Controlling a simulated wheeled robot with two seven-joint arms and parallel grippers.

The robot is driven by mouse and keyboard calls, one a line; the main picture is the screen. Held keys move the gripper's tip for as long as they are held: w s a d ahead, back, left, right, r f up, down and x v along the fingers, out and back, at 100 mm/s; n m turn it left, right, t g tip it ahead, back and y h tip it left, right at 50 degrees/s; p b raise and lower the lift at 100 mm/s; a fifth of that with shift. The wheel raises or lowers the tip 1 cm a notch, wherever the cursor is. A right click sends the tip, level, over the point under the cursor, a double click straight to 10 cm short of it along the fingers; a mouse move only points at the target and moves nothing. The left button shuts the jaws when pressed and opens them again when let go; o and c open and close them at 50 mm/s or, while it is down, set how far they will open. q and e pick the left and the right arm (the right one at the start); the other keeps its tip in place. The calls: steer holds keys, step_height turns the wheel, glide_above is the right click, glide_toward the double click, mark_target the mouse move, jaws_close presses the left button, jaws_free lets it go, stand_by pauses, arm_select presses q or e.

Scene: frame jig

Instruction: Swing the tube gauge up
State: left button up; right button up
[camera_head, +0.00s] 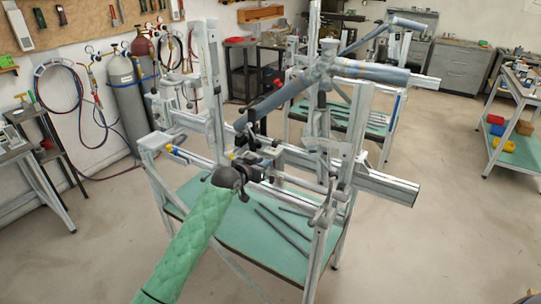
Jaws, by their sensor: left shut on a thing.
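The frame jig (385,186) is a silver rail stand with uprights and clamps in the middle of the view. It bears grey-blue tubes, one a slanting tube (275,102) and one a thick, nearly level tube (370,72). My left gripper (262,158) is at the jig's near left side, below the slanting tube's lower end, shut on a small part among dark fittings. I take this part to be the tube gauge, but the gripper and fittings hide its shape, and I cannot tell its angle. My right gripper is out of view.
A green lower shelf (238,232) under the jig holds several loose rods. Gas cylinders (125,95) and hoses stand at the back left. The floor right of the jig is clear.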

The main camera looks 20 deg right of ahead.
arm_select(q)
steer(key=shift+d+r+p, duration=0.1)
steer(key=shift+r+p, duration=0.2)
steer(key=shift+r, duration=0.45)
steer(key=shift+w+r, duration=0.1)
steer(key=shift+w+d+r+p, duration=0.1)
steer(key=shift+r+p, duration=0.15)
steer(key=shift+r, duration=0.2)
steer(key=shift+w+d+r+p, duration=0.1)
steer(key=shift+r+p, duration=0.15)
steer(key=shift+r, duration=0.2)
steer(key=shift+d+r, duration=0.1)
steer(key=shift+r, duration=0.1)
steer(key=shift+w+d+r+p, duration=0.15)
steer(key=shift+d+r+p, duration=0.05)
steer(key=shift+r, duration=0.25)
steer(key=shift+w+d+r+p, duration=0.15)
steer(key=shift+d+r+p, duration=0.05)
steer(key=shift+r, duration=0.3)
steer(key=shift+w+d+r, duration=0.1)
